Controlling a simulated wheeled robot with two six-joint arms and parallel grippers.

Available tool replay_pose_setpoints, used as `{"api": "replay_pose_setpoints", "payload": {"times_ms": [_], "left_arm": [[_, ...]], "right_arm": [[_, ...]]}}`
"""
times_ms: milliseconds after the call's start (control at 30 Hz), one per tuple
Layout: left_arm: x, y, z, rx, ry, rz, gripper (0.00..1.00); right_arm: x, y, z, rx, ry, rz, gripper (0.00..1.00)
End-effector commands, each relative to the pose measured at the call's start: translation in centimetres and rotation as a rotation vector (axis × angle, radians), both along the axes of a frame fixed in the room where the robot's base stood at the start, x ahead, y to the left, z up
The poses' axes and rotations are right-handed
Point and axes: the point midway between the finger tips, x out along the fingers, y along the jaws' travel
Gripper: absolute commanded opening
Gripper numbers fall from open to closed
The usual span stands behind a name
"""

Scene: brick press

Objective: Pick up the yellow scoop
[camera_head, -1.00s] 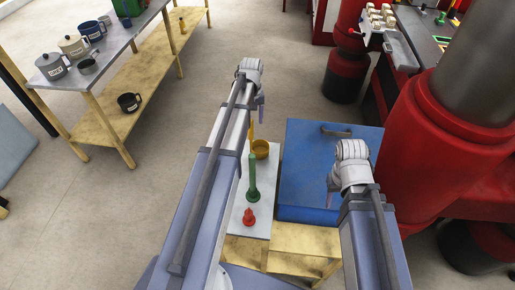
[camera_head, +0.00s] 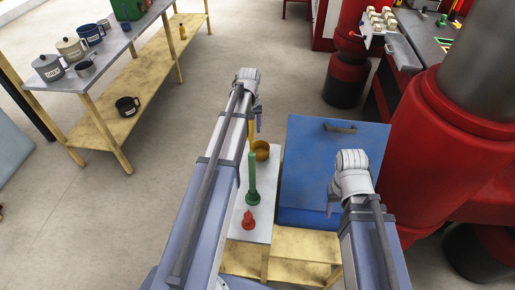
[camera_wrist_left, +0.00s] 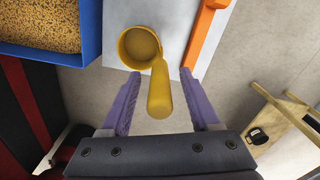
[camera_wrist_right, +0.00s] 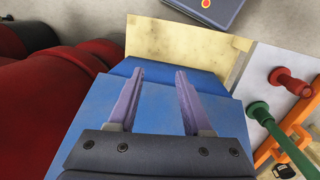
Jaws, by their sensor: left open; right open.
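The yellow scoop (camera_head: 262,150) lies at the far end of a narrow light-topped table, its handle toward my left gripper. In the left wrist view, its round cup (camera_wrist_left: 140,47) is near the top and its handle (camera_wrist_left: 159,92) points down between the purple fingers. My left gripper (camera_wrist_left: 158,76) is open, with a finger on each side of the handle and visible gaps. How far above the handle it is, I cannot tell. My right gripper (camera_wrist_right: 160,72) is open and empty, over the blue box (camera_wrist_right: 218,118).
A green tool (camera_head: 252,180) and a red one (camera_head: 248,220) stand on the same table (camera_head: 236,218). An orange bar (camera_wrist_left: 207,30) is beside the scoop. The blue box holds yellowish grains (camera_wrist_left: 40,22). A big red machine (camera_head: 435,150) stands at right.

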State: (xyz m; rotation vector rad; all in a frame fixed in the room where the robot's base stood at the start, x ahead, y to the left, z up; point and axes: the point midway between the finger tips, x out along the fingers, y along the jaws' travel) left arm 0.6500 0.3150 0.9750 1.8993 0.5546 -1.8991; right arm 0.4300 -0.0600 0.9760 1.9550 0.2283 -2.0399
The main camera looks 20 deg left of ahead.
Motion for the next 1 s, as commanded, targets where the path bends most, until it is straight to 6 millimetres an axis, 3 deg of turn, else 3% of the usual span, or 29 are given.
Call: {"api": "replay_pose_setpoints", "payload": {"times_ms": [67, 567, 1000], "left_arm": [[-0.01, -0.01, 0.03, 0.0, 0.0, 0.0, 0.56], [0.0, 0.0, 0.02, 0.0, 0.0, 0.0, 0.0], [0.0, 0.0, 0.02, 0.0, 0.0, 0.0, 0.0]], "right_arm": [[0.0, 0.0, 0.03, 0.0, 0.0, 0.0, 0.5], [0.0, 0.0, 0.02, 0.0, 0.0, 0.0, 0.5], [0.0, 0.0, 0.02, 0.0, 0.0, 0.0, 0.5]]}}
